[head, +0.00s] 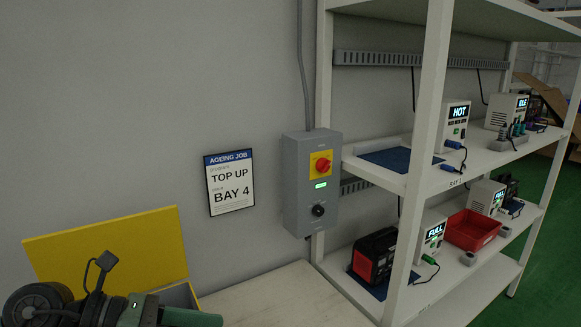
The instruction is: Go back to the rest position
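A wall sign (230,183) reads "AGEING JOB, program TOP UP, place BAY 4". To its right a grey control box (296,210) has a red and yellow rotary switch (320,164), a lit green display (321,184) and a black knob (318,210).
A white shelf rack (422,130) on the right holds chargers reading HOT (455,122), IDLE (508,110) and FULL (433,238), a black-red battery (374,257) and a red bin (471,230).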

